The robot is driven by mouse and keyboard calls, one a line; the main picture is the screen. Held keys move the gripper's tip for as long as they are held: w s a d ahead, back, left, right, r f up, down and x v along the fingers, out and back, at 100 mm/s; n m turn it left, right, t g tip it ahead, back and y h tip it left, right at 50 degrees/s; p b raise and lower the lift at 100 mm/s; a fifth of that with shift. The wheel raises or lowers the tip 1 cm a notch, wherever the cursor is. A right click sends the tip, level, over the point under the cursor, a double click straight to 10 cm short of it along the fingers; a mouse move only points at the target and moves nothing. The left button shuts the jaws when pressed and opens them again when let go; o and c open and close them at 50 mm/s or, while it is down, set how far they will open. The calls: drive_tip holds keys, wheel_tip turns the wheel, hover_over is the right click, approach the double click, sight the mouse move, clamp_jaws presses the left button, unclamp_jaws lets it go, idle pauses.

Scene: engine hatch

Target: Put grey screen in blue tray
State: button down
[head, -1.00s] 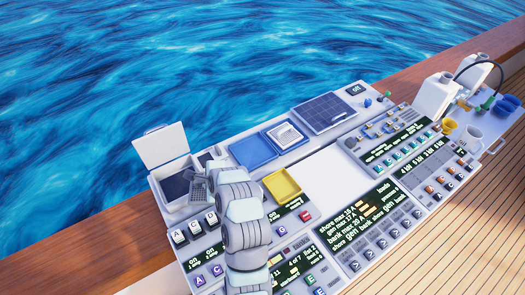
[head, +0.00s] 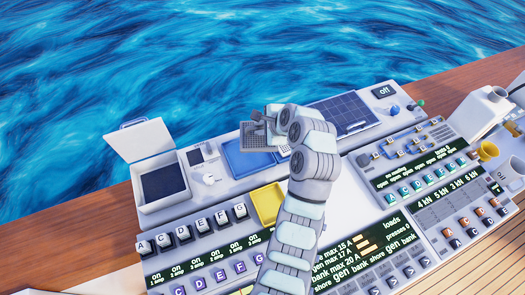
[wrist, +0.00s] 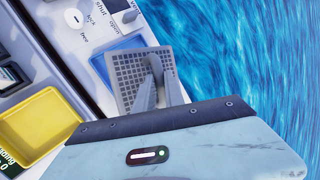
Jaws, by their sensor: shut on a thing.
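The grey screen (head: 249,137) is a flat square grid held in my gripper (head: 258,122). In the wrist view the screen (wrist: 133,72) lies between and around the fingertips of my gripper (wrist: 153,65), which are shut on it. The blue tray (head: 238,163) is on the console behind the yellow tray. In the head view the screen overlaps its back edge, and my arm hides its right side. In the wrist view the blue tray (wrist: 101,66) shows as a strip left of and beyond the screen. The screen's height above the tray is hard to tell.
A yellow tray (head: 268,206) sits in front of the blue tray. An open-lidded box (head: 163,187) with a dark inside stands at left, with a knob (head: 209,179) beside it. A dark gridded panel (head: 345,113) lies at right, and water lies behind the console.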

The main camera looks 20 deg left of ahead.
drive_tip(key=a+r+n+g+y+b, duration=0.1)
drive_tip(key=a+r+n+g+b, duration=0.1)
drive_tip(key=a+r+n+g, duration=0.3)
drive_tip(key=t, duration=0.2)
hover_over(251, 156)
drive_tip(key=shift+m, duration=0.4)
wheel_tip(251, 156, down, 19)
drive_tip(key=shift+s+a+r, duration=0.1)
drive_tip(key=shift+r, duration=0.1)
drive_tip(key=shift+f, duration=0.1)
drive_tip(key=c, duration=1.4)
unclamp_jaws()
drive_tip(key=v, duration=1.2)
drive_tip(key=shift+s, duration=0.15)
